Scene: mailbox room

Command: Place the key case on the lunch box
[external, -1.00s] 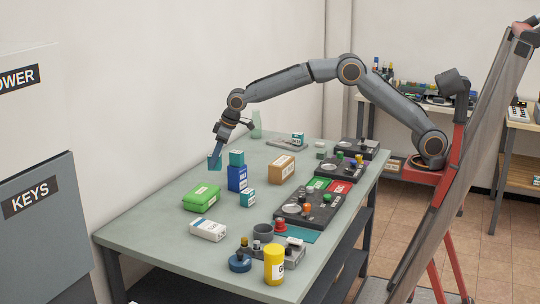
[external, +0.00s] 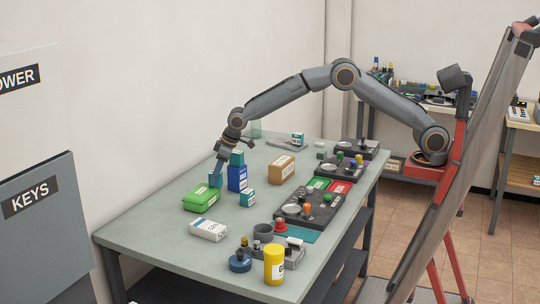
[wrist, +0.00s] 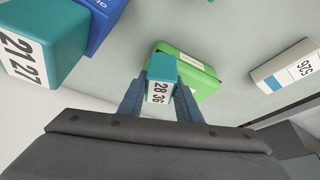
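My gripper (wrist: 159,95) is shut on a small teal box with a white label reading "28 36" (wrist: 162,67), which I take to be the key case; it also shows in the external view (external: 214,180). The green box with a pale label (external: 201,198), which I take to be the lunch box, lies on the table. In the wrist view, the green box (wrist: 198,77) shows behind and around the held box. In the external view, the held box is low, at the green box's far right end. I cannot tell whether they touch.
A blue box (external: 237,178) with a teal box (external: 237,158) on top stands close to the right of my gripper. Another small teal box (external: 248,198) and a white box (external: 208,230) are nearby. The table's left side (external: 150,225) is clear.

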